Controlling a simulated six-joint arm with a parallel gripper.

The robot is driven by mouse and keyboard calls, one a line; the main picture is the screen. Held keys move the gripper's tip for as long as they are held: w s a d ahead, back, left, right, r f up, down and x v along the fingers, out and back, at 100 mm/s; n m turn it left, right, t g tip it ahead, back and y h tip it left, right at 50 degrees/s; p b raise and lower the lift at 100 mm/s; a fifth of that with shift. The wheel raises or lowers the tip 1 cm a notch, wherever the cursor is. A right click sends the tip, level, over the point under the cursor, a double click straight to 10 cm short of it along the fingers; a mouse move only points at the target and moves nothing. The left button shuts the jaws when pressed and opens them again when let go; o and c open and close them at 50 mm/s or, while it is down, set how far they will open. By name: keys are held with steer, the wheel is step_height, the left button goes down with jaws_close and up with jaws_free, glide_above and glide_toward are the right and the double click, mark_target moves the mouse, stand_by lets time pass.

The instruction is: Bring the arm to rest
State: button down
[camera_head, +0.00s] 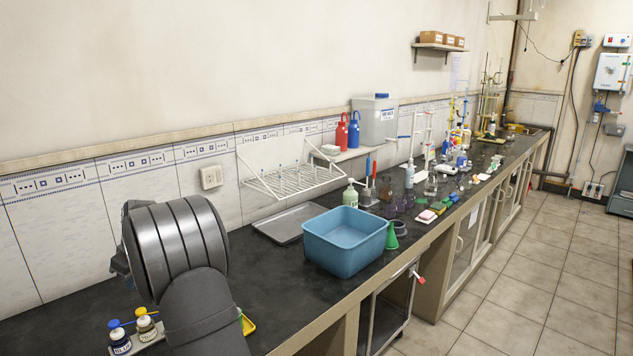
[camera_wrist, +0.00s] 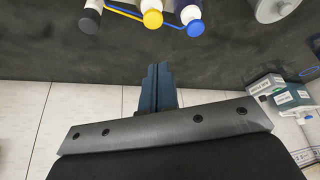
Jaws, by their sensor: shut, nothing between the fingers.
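My gripper (camera_wrist: 159,88) shows in the wrist view with its dark fingers together and nothing between them. It points toward the dark bench top (camera_wrist: 110,58), apart from the small bottles at the top of that view. In the head view my grey arm rises over the near left part of the bench, and its links hide most of the gripper. I cannot make out the fingertips there.
Small bottles with a blue cap (camera_wrist: 194,26) and a yellow cap (camera_wrist: 152,18) stand close by. White labelled boxes (camera_wrist: 292,97) are at right in the wrist view.

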mark_target(142, 311)
stand_by(0.3)
steer(key=shift+f, duration=3.5)
